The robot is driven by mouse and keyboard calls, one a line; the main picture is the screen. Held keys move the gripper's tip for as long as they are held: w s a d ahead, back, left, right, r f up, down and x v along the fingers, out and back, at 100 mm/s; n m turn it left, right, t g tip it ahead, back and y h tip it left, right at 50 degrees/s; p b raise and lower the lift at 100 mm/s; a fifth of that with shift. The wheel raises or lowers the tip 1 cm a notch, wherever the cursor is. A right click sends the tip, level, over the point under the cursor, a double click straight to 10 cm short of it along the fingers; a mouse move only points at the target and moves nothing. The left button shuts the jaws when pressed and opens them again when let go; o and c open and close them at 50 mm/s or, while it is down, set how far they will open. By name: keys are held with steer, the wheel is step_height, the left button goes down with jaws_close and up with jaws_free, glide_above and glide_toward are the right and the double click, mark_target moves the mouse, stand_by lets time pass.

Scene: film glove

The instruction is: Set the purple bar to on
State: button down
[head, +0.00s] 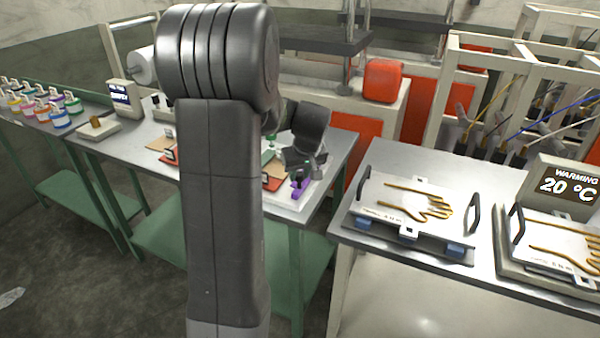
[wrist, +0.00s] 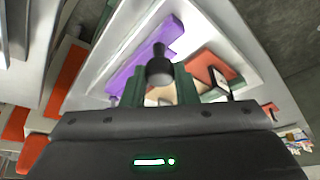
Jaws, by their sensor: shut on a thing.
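The purple bar (head: 299,188) shows at the near right corner of the left table in the head view, just below my gripper (head: 302,167). In the wrist view the purple bar (wrist: 143,58) lies slantwise on a white plate, and a black knob (wrist: 160,66) rises in front of it between my green fingers. My gripper (wrist: 159,86) is shut on this knob, which seems to belong to the purple bar. The fingers hide the bar's near end, and no on or off mark is readable.
A red-orange block (wrist: 218,66) lies close to the right of my fingers in the wrist view. On the right table stand a plate with a glove-shaped wire (head: 420,203) and a display reading 20 °C (head: 567,187). Paint bottles (head: 60,118) stand far left.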

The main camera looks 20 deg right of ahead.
steer(key=w+a, duration=0.3)
steer(key=w, duration=0.1)
steer(key=shift+a, duration=0.15)
steer(key=shift+s, duration=0.1)
steer(key=c, duration=1.1)
jaws_free()
steer(key=shift+c, duration=0.2)
steer(key=shift+r, duration=0.1)
steer(key=v, duration=1.3)
steer(key=shift+r, duration=0.3)
steer(key=shift+f, duration=0.1)
